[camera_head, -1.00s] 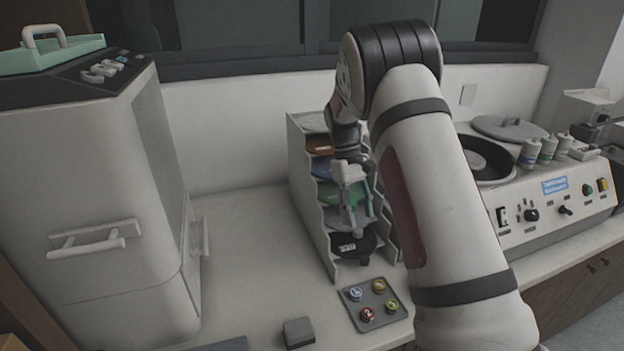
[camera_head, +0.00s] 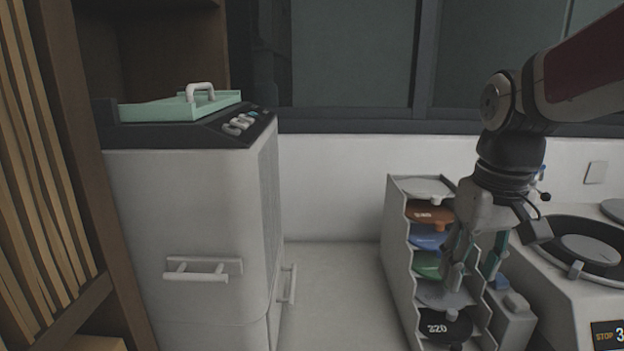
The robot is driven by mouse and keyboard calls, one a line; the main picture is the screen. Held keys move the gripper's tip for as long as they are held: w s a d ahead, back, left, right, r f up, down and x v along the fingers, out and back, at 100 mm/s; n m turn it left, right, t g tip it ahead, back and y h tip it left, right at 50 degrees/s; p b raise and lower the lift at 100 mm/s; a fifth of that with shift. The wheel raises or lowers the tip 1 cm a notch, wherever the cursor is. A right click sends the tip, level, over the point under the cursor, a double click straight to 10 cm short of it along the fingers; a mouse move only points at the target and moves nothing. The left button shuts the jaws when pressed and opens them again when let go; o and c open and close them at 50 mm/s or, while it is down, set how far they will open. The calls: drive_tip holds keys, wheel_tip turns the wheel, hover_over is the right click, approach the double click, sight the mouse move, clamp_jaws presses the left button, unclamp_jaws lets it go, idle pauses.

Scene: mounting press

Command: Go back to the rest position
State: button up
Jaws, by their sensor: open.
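My gripper (camera_head: 474,262) hangs pointing down at the right of the view, in front of the rack of discs (camera_head: 397,250). Its two fingers are apart and nothing shows between them. The rack holds several coloured discs on stacked shelves, among them a brown one (camera_head: 428,213), a blue one (camera_head: 428,238), a green one (camera_head: 427,266) and a black one (camera_head: 443,328) marked 220 at the bottom. The fingers cover part of the shelves. I cannot tell whether they touch the rack.
A tall white machine (camera_head: 190,215) with handles stands at the left, with a green tray (camera_head: 165,109) on top. A polishing machine (camera_head: 575,285) with a round wheel is at the right. Bare counter (camera_head: 325,285) lies between the white machine and the rack. Slatted wood is at far left.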

drive_tip(key=s+a+t, duration=0.4)
drive_tip(key=s, duration=1)
drive_tip(key=shift+f+m, duration=0.15)
drive_tip(key=shift+m, duration=0.25)
